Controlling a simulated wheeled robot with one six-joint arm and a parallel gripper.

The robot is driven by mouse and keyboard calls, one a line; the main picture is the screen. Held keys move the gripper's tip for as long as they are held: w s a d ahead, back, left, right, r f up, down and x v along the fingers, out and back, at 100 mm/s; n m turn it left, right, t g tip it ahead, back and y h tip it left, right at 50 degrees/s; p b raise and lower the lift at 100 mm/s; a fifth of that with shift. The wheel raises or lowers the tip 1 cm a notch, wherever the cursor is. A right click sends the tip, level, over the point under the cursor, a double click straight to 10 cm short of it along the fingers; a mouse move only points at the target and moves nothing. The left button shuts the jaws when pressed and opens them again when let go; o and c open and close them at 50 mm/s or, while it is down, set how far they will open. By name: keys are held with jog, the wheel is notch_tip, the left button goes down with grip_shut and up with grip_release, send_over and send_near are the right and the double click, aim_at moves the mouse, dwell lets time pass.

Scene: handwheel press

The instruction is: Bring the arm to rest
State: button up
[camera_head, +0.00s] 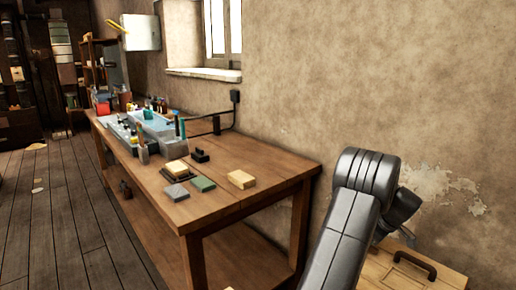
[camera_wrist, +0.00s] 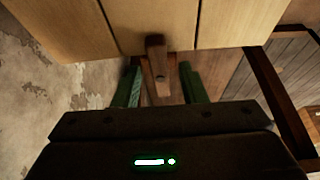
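My arm (camera_head: 345,225) shows at the lower right of the head view, a grey segmented link bent at a joint near the wall. My gripper is out of sight there. In the wrist view my gripper (camera_wrist: 159,70) has two green fingers standing apart. No handwheel is clearly visible.
A wooden workbench (camera_head: 235,208) runs along the wall, with blocks, a yellow one (camera_head: 241,179) among them, and tools on top.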

jog(key=shift+s+r+m+t+h, duration=0.15)
jog(key=shift+r+m+t+h, duration=0.2)
jog(key=shift+m, duration=0.65)
jog(key=m+h+p, duration=0.1)
jog(key=m+p, duration=0.1)
jog(key=m, duration=0.1)
jog(key=shift+a+r, duration=0.1)
jog(key=shift+a, duration=0.1)
jog(key=shift+m+h+p, duration=0.35)
jog(key=shift+m+p, duration=0.55)
jog(key=shift+m, duration=0.2)
jog(key=shift+a+m+h+p, duration=0.1)
jog(key=shift+m+h+p, duration=0.2)
jog(key=shift+m+p, duration=0.25)
